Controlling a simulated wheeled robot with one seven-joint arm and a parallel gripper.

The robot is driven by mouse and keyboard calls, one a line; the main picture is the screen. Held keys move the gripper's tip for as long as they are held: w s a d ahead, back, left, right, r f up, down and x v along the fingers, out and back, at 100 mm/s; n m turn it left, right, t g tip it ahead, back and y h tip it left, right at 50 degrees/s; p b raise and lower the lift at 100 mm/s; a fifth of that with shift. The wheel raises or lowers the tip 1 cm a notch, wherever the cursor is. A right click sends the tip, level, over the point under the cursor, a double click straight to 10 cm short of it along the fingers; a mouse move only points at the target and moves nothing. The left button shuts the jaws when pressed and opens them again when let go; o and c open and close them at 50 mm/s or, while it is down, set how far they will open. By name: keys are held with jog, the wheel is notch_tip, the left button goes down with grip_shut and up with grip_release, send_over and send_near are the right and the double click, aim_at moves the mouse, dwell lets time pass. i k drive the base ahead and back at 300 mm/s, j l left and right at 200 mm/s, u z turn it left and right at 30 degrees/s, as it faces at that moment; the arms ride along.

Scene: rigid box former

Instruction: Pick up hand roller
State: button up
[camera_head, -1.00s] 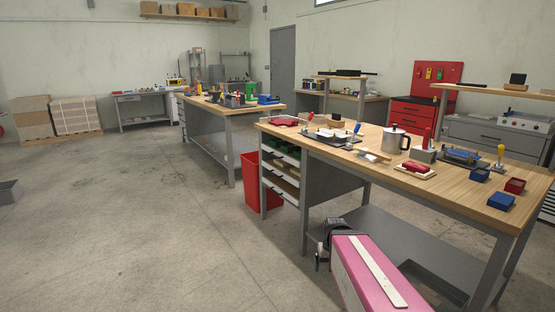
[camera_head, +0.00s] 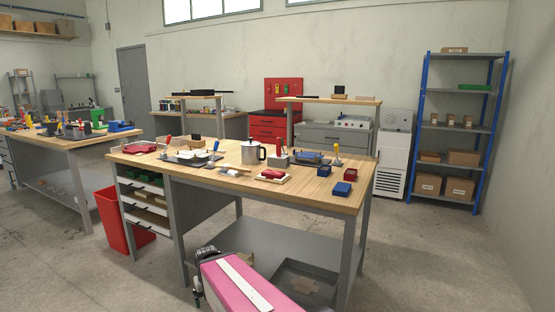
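Several small hand tools lie on the near wooden-topped workbench (camera_head: 300,199). A pale piece with a short wooden part (camera_head: 234,171) lies near the front edge, left of the steel pot; it may be the hand roller, but it is too small to be sure. Upright handles also show: a yellow one (camera_head: 337,150), a blue one (camera_head: 216,146) and a red one (camera_head: 278,144). My pink and white arm (camera_head: 243,286) is at the bottom, below the bench top and apart from the tools. Its dark end (camera_head: 207,257) shows no clear fingers.
A steel pot (camera_head: 252,153), blue box (camera_head: 342,189) and red box (camera_head: 350,174) stand on the bench. A red bin (camera_head: 117,222) is by its left end. Blue-framed shelves (camera_head: 455,130) stand at the back right. The floor to the right is open.

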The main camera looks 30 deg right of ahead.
aim_at(279, 155)
jog(key=i+j+z, duration=0.15)
jog(key=j+z, duration=1.35)
jog(key=i+j, duration=0.05)
jog(key=j, duration=0.05)
